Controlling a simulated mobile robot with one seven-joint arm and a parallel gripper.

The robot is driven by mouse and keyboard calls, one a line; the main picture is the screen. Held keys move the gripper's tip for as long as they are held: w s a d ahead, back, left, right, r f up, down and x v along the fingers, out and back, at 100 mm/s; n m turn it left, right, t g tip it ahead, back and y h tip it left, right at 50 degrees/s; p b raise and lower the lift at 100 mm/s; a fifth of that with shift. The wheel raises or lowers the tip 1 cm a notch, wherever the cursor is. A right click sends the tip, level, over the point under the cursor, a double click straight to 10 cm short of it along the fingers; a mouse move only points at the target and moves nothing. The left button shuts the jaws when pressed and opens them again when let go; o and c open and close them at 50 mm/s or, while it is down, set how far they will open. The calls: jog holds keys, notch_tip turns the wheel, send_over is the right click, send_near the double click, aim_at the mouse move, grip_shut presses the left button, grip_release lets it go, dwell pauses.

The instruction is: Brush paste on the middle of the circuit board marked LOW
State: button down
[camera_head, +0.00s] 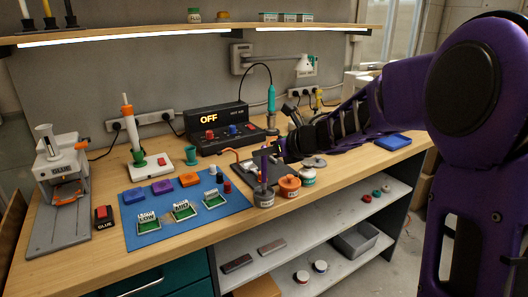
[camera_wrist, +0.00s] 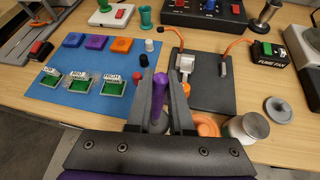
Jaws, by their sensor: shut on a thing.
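The circuit board marked LOW (camera_head: 149,230) is a green board in a pale frame at the left of a row on the blue mat (camera_head: 170,242); it also shows in the wrist view (camera_wrist: 52,82). Boards marked MID (camera_head: 184,213) and a third one (camera_head: 214,201) stand to its right. My gripper (camera_wrist: 163,82) is shut on an upright purple handle (camera_wrist: 159,92), apparently the brush. In the head view the handle (camera_head: 264,172) rises from a grey pot (camera_head: 264,199) at the bench front, right of the mat. Its lower end is hidden.
Purple (camera_head: 162,187) and orange (camera_head: 189,180) blocks lie on the mat's back. A hot-air station (camera_head: 228,130) reading OFF stands behind. The mat between pot and boards holds small cylinders.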

jog(key=shift+r+p, duration=2.4)
jog(key=shift+r, duration=0.8)
